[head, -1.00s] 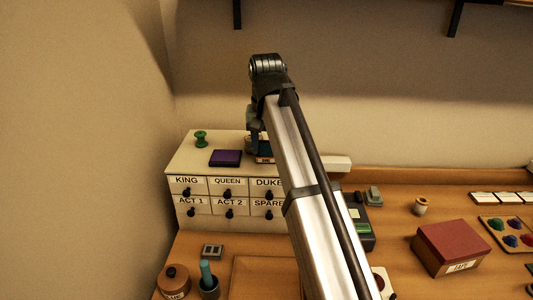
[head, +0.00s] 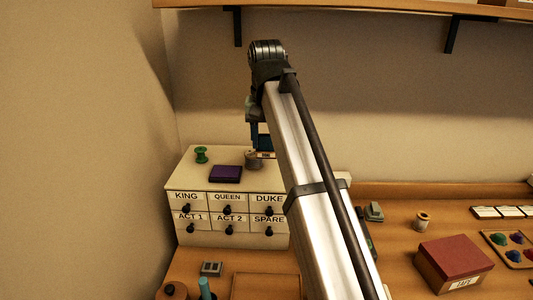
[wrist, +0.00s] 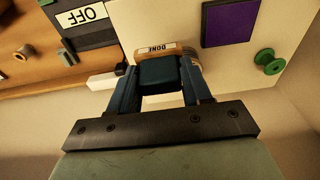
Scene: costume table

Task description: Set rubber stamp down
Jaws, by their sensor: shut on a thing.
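My gripper (wrist: 160,90) is shut on the rubber stamp (wrist: 158,73), a dark blue-teal block with a wooden edge labelled DONE. In the head view the stamp (head: 263,140) hangs upright below my gripper, over the right part of the white drawer cabinet's top (head: 185,180). It appears a little above the surface; the arm hides its right side. A purple pad (head: 226,173) lies on the cabinet top to the left of the stamp, and it also shows in the wrist view (wrist: 230,22).
A green spool (head: 201,155) stands at the cabinet's back left. A small greyish round object (head: 253,160) stands close to the stamp. A wall shelf (head: 350,5) is above.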

